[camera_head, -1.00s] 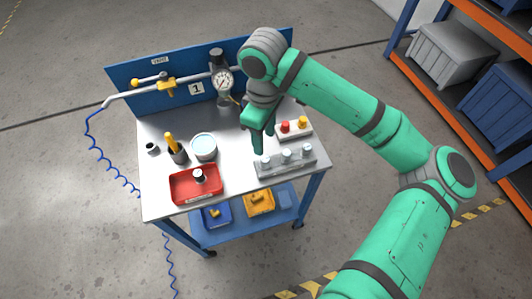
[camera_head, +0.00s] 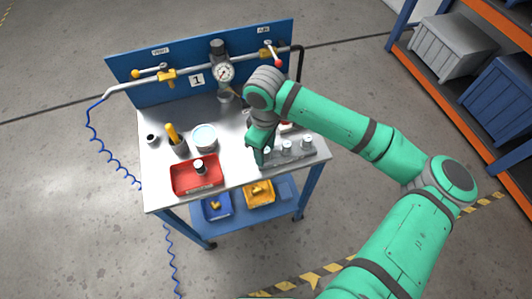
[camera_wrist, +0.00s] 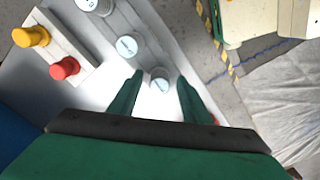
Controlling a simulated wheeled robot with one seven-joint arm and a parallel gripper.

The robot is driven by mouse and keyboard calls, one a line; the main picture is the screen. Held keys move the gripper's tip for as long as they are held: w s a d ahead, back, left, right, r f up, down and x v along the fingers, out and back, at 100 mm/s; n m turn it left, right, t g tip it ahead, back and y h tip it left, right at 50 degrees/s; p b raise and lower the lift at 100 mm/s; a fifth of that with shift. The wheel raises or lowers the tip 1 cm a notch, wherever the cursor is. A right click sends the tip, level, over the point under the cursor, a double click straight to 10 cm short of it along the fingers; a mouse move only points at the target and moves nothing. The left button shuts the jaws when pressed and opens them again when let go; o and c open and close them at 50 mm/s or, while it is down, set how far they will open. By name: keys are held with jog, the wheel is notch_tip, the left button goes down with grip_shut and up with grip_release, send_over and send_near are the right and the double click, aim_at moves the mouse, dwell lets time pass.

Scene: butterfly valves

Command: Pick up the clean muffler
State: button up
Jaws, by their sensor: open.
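A grey rack (camera_head: 300,160) at the right front of the bench holds pale silver cylindrical mufflers, such as the middle one (camera_head: 286,145) and the right one (camera_head: 307,141). The wrist view shows three round-topped mufflers in a row; the end one (camera_wrist: 160,76) lies between my fingertips. My gripper (camera_wrist: 160,80) is open, with one finger on each side of that muffler in the picture. I cannot tell whether the fingers touch it. In the head view my gripper (camera_head: 259,157) is at the rack's left end and partly hides that muffler. Another silver cylinder (camera_head: 199,167) stands in the red tray (camera_head: 188,187).
A block with a red knob (camera_wrist: 65,68) and a yellow knob (camera_wrist: 32,36) sits behind the rack. A gauge (camera_head: 223,73) and pipe rise at the back.

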jog(key=c, duration=1.1)
jog(key=shift+o, duration=0.2)
jog(key=shift+r, duration=0.15)
